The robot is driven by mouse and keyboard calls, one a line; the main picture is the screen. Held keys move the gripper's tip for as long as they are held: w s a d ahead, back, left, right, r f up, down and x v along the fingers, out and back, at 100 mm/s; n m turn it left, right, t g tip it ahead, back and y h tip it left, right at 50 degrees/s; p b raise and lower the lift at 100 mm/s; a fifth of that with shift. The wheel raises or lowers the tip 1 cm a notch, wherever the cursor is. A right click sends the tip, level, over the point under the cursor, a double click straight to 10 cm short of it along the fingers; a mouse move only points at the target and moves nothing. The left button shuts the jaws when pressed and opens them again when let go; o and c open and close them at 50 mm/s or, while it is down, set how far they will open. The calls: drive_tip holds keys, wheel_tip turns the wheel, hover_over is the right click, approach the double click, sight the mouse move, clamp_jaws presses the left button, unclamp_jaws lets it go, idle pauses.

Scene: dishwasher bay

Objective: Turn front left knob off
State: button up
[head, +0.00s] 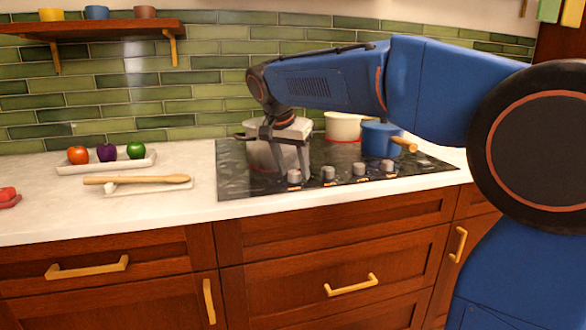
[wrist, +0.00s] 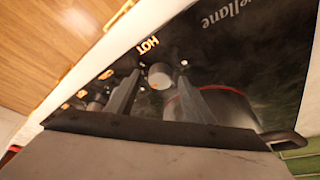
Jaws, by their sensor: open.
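The stovetop knobs stand in a row along the front edge of the black cooktop (head: 235,188). The leftmost knob (head: 294,176) is grey, with my gripper (head: 299,164) just above it in the head view. In the wrist view this knob (wrist: 160,75) shows between the tips of my two open fingers, with a gap around it. Contact is not clear. A lit orange HOT label (wrist: 149,45) is beside it. A grey pot (head: 262,156) stands behind, partly hidden by my gripper; a red ring shows at its base in the wrist view.
Other knobs (head: 328,173) continue to the right. A cream pot (head: 343,127) and a blue pot (head: 380,142) with a wooden handle stand at the back and right. A wooden spoon (head: 137,179) and a vegetable tray (head: 67,168) lie left on the counter.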

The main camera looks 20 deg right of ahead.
drive_tip(key=c, duration=1)
drive_tip(key=shift+c, duration=0.2)
drive_tip(key=shift+n, duration=0.3)
drive_tip(key=n+y, duration=0.1)
drive_tip(key=n, duration=0.2)
drive_tip(key=shift+s+d+t, duration=0.1)
drive_tip(key=shift+d+t, duration=0.05)
drive_tip(key=shift+t, duration=0.25)
drive_tip(key=n+y, duration=0.2)
drive_tip(key=n, duration=0.3)
drive_tip(key=shift+d, duration=0.15)
drive_tip(key=n+y, duration=0.1)
drive_tip(key=n, duration=0.1)
drive_tip(key=n+y, duration=0.1)
drive_tip(key=n, duration=0.2)
drive_tip(key=shift+d, duration=0.15)
drive_tip(key=shift+d+n+g+y, duration=0.1)
drive_tip(key=shift+n+g+y, duration=0.45)
drive_tip(key=shift+n, duration=1.65)
